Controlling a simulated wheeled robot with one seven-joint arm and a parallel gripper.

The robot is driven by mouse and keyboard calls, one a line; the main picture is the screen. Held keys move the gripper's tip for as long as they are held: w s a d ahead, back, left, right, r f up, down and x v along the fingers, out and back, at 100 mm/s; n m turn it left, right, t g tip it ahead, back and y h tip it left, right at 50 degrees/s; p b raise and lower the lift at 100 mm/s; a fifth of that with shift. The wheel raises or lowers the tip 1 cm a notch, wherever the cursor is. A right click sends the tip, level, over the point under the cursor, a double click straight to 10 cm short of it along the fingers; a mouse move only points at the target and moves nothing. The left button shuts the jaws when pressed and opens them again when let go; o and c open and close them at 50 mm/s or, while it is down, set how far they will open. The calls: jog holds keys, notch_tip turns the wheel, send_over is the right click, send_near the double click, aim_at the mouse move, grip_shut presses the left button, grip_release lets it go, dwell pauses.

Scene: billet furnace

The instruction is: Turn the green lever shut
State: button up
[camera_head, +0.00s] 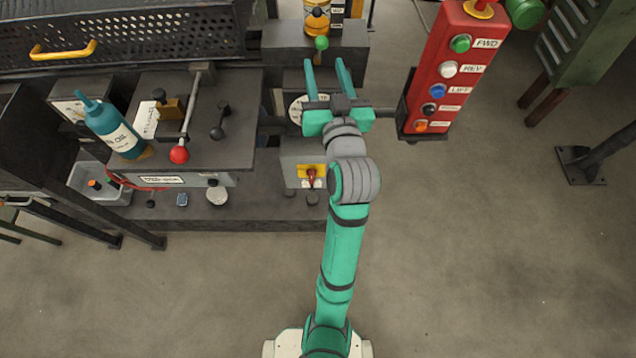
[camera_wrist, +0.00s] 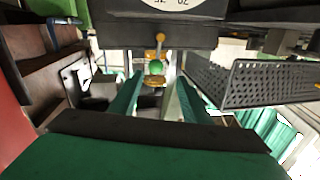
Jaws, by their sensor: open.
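The green lever shows as a round green knob (camera_head: 321,43) on a short dark stem at the top middle of the head view. In the wrist view the green knob (camera_wrist: 156,68) shows between my fingers, near their tips. My gripper (camera_head: 325,66) is open, its two teal fingers pointing at the lever, with the knob just beyond the fingertips in the head view. My gripper (camera_wrist: 159,80) appears empty in the wrist view. I cannot tell whether a finger touches the knob.
A red control pendant (camera_head: 452,70) with several buttons stands close right of my gripper. To the left are a red-knobbed lever (camera_head: 180,154), a black-knobbed lever (camera_head: 218,132) and a teal bottle (camera_head: 115,132). A dial (camera_head: 297,110) lies partly behind my gripper.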

jog(key=s+a+f+m+g+h, duration=0.1)
jog(key=s+f+m+h, duration=0.2)
jog(key=s+f, duration=1.4)
jog(key=shift+a+f+m+h, duration=0.3)
jog(key=shift+a+f+h, duration=0.1)
jog(key=shift+f, duration=0.45)
jog(key=n+h, duration=0.3)
jog(key=h, duration=0.2)
send_near(319, 47)
jog(key=x, duration=1.1)
jog(key=shift+w+d, duration=0.1)
jog(key=shift+w, duration=0.2)
